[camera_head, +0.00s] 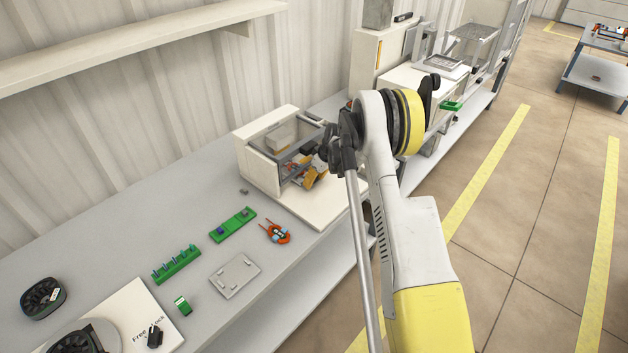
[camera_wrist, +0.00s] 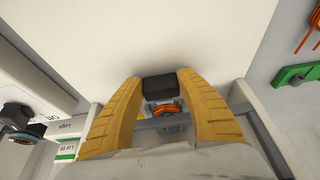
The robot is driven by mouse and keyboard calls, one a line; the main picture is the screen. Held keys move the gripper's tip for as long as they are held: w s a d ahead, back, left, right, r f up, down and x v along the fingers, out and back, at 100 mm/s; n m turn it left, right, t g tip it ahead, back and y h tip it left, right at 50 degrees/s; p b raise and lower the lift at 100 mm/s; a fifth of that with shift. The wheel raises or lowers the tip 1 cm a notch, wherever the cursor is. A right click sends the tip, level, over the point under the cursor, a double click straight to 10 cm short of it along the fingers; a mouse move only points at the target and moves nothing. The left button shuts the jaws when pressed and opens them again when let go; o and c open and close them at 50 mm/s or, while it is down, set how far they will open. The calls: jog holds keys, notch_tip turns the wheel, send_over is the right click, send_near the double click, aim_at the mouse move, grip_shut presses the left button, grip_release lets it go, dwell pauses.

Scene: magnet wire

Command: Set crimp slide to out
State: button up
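The crimp slide is not clearly marked in either view. A black block (camera_wrist: 160,88), which looks like a handle, sits against a pale panel in the wrist view. My gripper (camera_wrist: 159,84) has its two yellow fingers on either side of this block, and the block fills the gap between the tips. In the head view my gripper (camera_head: 312,178) is low at the open side of a cream box with a grey-framed clear top (camera_head: 262,165). My wrist hides part of the box there. An orange-red round part (camera_wrist: 165,108) shows between the fingers, beyond them.
A green-labelled bin (camera_wrist: 68,150) and a black knob (camera_wrist: 18,140) are at left in the wrist view. Green holders (camera_head: 233,225), orange-handled pliers (camera_head: 277,232) and a grey plate (camera_head: 235,276) lie on the bench. A shelf (camera_head: 130,40) runs above.

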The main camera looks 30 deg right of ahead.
aim_at(345, 205)
jog(key=s+d, duration=0.1)
jog(key=s, duration=0.3)
jog(key=s+d+b, duration=0.1)
jog(key=s+d, duration=0.1)
jog(key=s, duration=0.3)
jog(key=s+d+b, duration=0.1)
jog(key=s+d, duration=0.1)
jog(key=s, duration=0.3)
jog(key=shift+s+f, duration=0.15)
jog(key=shift+s, duration=0.1)
jog(key=o, duration=1.4)
jog(key=shift+d, duration=0.1)
jog(key=shift+o, duration=0.2)
jog(key=v, duration=1.2)
jog(key=shift+w, duration=0.1)
